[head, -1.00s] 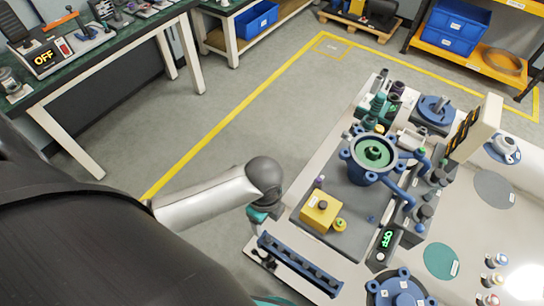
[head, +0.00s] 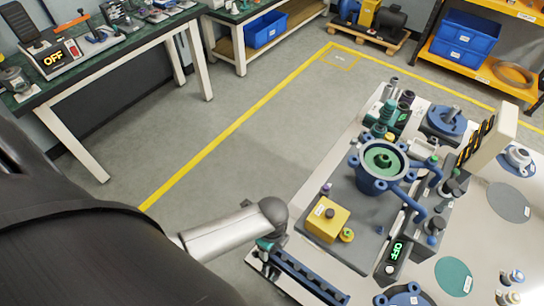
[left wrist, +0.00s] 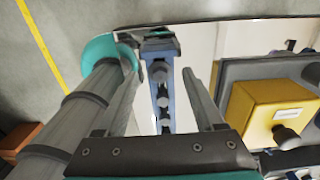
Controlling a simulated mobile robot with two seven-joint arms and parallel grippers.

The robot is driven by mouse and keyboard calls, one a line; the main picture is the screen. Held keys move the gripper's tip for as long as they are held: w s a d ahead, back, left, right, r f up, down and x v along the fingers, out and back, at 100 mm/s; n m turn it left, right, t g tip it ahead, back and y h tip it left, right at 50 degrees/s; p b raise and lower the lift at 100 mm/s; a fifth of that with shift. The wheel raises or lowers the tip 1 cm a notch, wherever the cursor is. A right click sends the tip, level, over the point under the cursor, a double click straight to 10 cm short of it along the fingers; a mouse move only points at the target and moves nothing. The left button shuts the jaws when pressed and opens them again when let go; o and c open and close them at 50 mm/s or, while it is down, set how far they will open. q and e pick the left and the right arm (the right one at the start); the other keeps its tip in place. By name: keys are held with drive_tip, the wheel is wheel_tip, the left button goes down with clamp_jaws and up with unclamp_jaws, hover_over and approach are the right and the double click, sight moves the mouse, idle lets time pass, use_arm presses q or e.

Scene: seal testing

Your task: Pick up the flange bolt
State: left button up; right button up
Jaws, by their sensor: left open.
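A narrow blue rack (head: 312,281) lies along the table's near left edge. In the left wrist view the rack (left wrist: 158,48) holds a row of grey round-headed bolts (left wrist: 160,77), several of them; which one is the flange bolt I cannot tell. My left gripper (left wrist: 160,78) is open, its two fingers on either side of the row of bolts, apart from them and holding nothing. In the head view my left arm hangs at the far end of the rack and its fingers are mostly hidden. My right gripper is not in view.
A yellow box (head: 327,218) with a dark knob stands on a grey plate beside the rack; it is at the right in the wrist view (left wrist: 270,108).

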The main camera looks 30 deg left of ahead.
use_arm(q)
drive_tip(key=shift+f, duration=0.25)
drive_tip(key=shift+c, duration=0.4)
clamp_jaws()
